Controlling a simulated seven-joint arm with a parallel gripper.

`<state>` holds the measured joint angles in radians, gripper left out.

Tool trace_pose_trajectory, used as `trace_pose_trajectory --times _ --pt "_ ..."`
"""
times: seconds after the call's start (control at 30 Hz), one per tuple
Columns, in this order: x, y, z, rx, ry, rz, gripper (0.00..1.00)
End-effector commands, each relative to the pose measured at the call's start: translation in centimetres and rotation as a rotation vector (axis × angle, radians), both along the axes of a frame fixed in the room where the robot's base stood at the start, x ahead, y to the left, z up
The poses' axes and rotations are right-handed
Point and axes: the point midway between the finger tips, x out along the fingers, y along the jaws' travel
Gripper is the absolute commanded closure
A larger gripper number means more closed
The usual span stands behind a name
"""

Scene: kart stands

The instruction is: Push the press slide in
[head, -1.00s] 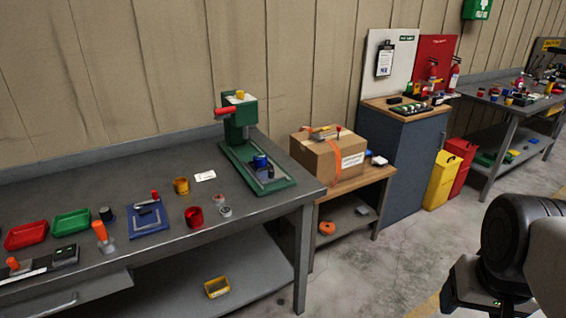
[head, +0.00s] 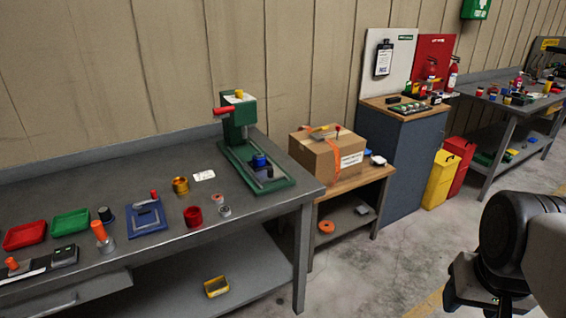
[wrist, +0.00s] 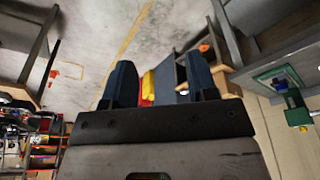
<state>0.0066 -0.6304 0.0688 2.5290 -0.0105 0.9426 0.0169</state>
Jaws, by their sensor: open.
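The green press (head: 238,115) stands at the right end of the grey workbench (head: 165,165) in the head view, with a red handle on its left and a yellow knob on top. On its green base (head: 277,184), the press slide (head: 263,173) appears as a dark block with a blue round part. How far in the slide sits is too small to tell. The press also shows at the right of the wrist view (wrist: 295,108), tilted. My gripper (wrist: 160,82) is open and empty in the wrist view, well away from the press, with floor beyond its fingers.
Red (head: 25,236) and green (head: 71,222) trays, a blue plate (head: 146,218) and yellow (head: 180,186) and red (head: 193,216) cups lie left of the press. A cardboard box (head: 330,158) stands to its right. Open floor (head: 395,265) lies before the benches.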

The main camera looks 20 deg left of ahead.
Motion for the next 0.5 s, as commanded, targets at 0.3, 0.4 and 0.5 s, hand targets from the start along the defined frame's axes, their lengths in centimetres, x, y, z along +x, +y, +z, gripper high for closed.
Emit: trace_pose_trajectory --times 0.3,0.4,0.5 --pt "3.5 0.9 1.6 -0.001 0.014 0.035 0.47" --pt "5.6 1.6 2.5 -0.002 0.021 0.054 0.47" --pt "7.9 2.3 3.3 -0.003 0.03 0.076 0.47"
